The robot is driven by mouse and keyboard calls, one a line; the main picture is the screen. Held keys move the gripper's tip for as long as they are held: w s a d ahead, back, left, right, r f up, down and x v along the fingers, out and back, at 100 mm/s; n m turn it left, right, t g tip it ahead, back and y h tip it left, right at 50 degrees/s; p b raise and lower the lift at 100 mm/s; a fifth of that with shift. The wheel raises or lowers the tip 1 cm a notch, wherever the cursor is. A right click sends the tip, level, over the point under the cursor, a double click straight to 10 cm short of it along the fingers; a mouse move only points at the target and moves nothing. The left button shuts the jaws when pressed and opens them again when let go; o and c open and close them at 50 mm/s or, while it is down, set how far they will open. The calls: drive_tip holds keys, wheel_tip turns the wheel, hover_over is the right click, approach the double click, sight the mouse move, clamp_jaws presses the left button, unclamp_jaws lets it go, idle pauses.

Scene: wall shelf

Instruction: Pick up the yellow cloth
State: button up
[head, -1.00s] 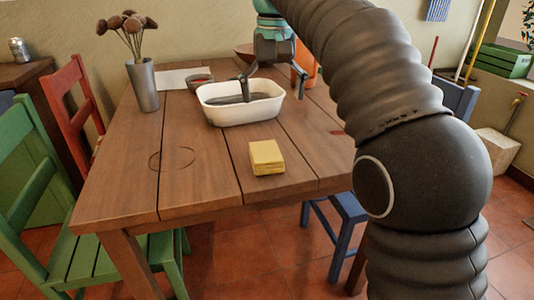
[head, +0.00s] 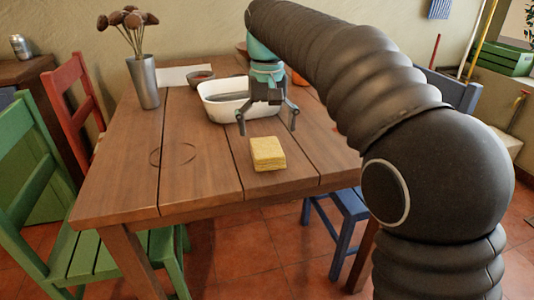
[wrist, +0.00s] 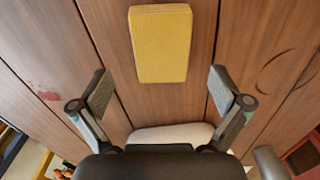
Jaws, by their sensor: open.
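The yellow cloth (head: 268,153) is a folded, block-like stack lying on the wooden table near its front edge. It also shows in the wrist view (wrist: 160,43), at the top centre, beyond the fingertips. My gripper (head: 268,122) is open and empty, above the table and a little behind the cloth. In the wrist view my gripper's two fingers (wrist: 160,88) are spread wide, one on each side of the line to the cloth. Nothing touches the cloth.
A white basin (head: 218,105) stands just behind my gripper. A metal vase with brown dried flowers (head: 144,82) and a small bowl (head: 201,77) stand farther back. The wooden table (head: 120,190) is clear around the cloth. A green chair (head: 40,190) and a red chair (head: 75,100) stand left.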

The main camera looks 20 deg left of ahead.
sight(267, 146)
wheel_tip(267, 146, down, 5)
drive_tip(key=shift+s+b, duration=0.1)
drive_tip(key=shift+b, duration=0.3)
drive_tip(key=c, duration=1.1)
